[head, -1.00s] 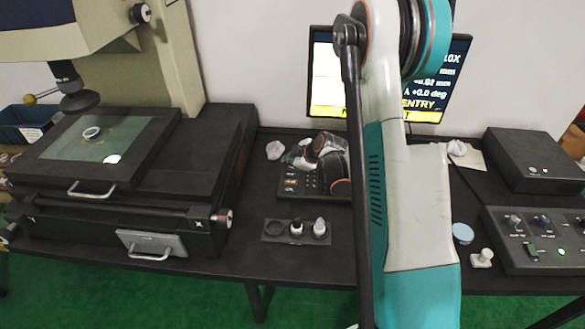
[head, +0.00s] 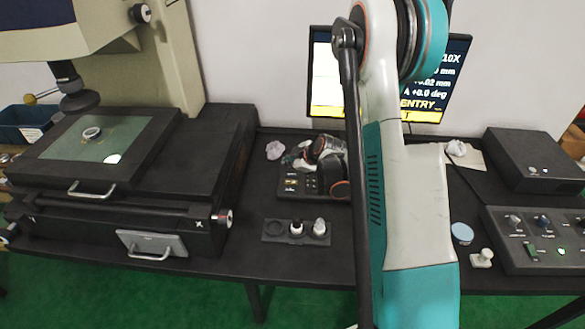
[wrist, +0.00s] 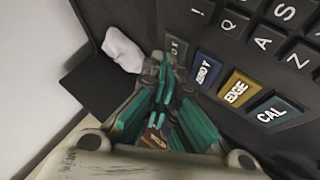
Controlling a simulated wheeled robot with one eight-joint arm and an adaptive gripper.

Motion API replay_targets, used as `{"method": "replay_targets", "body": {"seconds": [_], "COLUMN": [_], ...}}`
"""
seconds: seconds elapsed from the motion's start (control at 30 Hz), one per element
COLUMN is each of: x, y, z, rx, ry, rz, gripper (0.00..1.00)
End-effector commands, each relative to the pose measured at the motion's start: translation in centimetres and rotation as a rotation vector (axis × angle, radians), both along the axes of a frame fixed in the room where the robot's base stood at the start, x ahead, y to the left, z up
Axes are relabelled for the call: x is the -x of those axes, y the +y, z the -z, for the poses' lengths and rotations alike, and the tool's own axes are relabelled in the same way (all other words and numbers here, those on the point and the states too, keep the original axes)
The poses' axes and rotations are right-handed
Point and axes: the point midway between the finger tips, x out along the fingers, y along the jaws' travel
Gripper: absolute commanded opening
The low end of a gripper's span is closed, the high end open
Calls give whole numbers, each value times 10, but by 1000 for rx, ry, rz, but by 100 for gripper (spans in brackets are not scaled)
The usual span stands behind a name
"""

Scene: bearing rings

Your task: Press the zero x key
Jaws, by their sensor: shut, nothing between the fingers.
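The keypad (head: 287,193) lies on the dark table below the monitor, partly hidden by my arm. In the wrist view, a grey key, likely zero x (wrist: 177,48), sits at the end of a row with the blue ZERO Y key (wrist: 207,71), the yellow EDGE key (wrist: 236,90) and the teal CAL key (wrist: 272,112). Its label is partly hidden. My gripper (wrist: 161,72) is shut and empty, its teal fingers together with the tips beside and partly over the grey key. I cannot tell whether they touch it. My gripper is small in the head view (head: 302,158).
The monitor (head: 440,85) stands behind my arm. A measuring stage (head: 160,125) is at left. A small tray (head: 272,238) with bottles stands in front of the keypad. A control box (head: 520,250) is at right. Crumpled white pieces (wrist: 122,50) lie near the keypad.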

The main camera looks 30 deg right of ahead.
Motion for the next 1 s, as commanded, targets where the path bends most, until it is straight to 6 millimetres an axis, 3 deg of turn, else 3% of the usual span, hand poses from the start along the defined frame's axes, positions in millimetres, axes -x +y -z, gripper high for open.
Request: {"method": "replay_targets", "body": {"seconds": [1.0], "x": [0], "y": [0], "z": [-15], "rx": [0], "ry": [0], "rz": [0], "gripper": [0]}}
